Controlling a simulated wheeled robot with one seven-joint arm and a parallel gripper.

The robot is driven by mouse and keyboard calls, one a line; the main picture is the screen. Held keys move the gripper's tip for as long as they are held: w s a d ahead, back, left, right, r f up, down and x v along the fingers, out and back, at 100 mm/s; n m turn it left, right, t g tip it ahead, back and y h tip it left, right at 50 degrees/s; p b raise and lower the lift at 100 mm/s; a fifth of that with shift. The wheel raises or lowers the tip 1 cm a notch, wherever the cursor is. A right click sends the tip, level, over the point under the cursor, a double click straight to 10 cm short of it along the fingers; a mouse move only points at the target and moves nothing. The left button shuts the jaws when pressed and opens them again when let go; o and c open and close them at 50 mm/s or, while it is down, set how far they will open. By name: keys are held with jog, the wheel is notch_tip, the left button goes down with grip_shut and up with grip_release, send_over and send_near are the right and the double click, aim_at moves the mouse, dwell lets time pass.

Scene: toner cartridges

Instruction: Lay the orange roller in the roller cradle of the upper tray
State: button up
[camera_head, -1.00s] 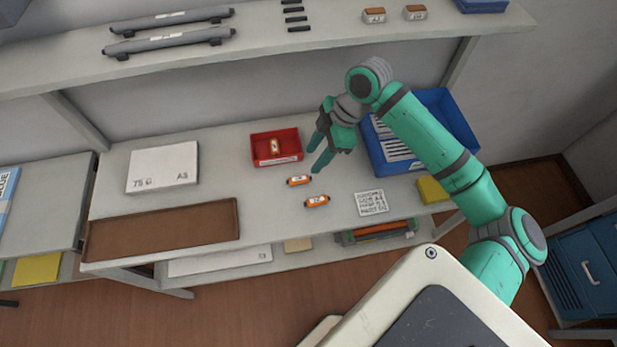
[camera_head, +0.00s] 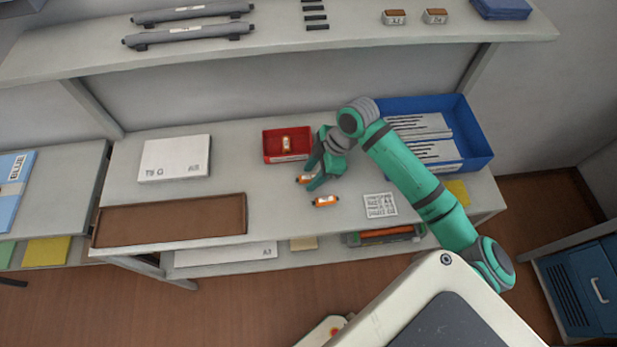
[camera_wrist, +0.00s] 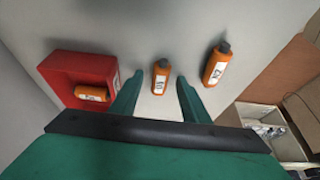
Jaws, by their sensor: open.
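Two small orange cylinders with white labels and dark end caps lie on the table. The left one (camera_head: 302,180) shows near my gripper's (camera_head: 312,178) fingertips in the head view. In the wrist view this orange cylinder (camera_wrist: 160,76) lies ahead, between the lines of my open fingers (camera_wrist: 158,92), and contact cannot be told. The other cylinder (camera_head: 325,201) lies to the right, outside the fingers (camera_wrist: 215,64). A third orange cylinder (camera_head: 286,143) lies in a red bin (camera_head: 270,157). A longer orange roller (camera_head: 386,232) shows in a unit below the table. I cannot make out a roller cradle.
A blue tray (camera_head: 482,140) with striped items stands right of my gripper. A white box (camera_head: 172,160) and a brown tray (camera_head: 170,220) lie left. A label card (camera_head: 380,205) lies front right. The upper shelf (camera_head: 350,36) holds grey tubes (camera_head: 190,28).

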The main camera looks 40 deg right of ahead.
grip_shut()
jog(key=shift+r, duration=0.85)
jog(key=s+a+r, duration=0.4)
jog(key=s+r, duration=0.7)
jog(key=s, duration=0.2)
jog(key=shift+s+r, duration=0.15)
jog(key=shift+r, duration=0.05)
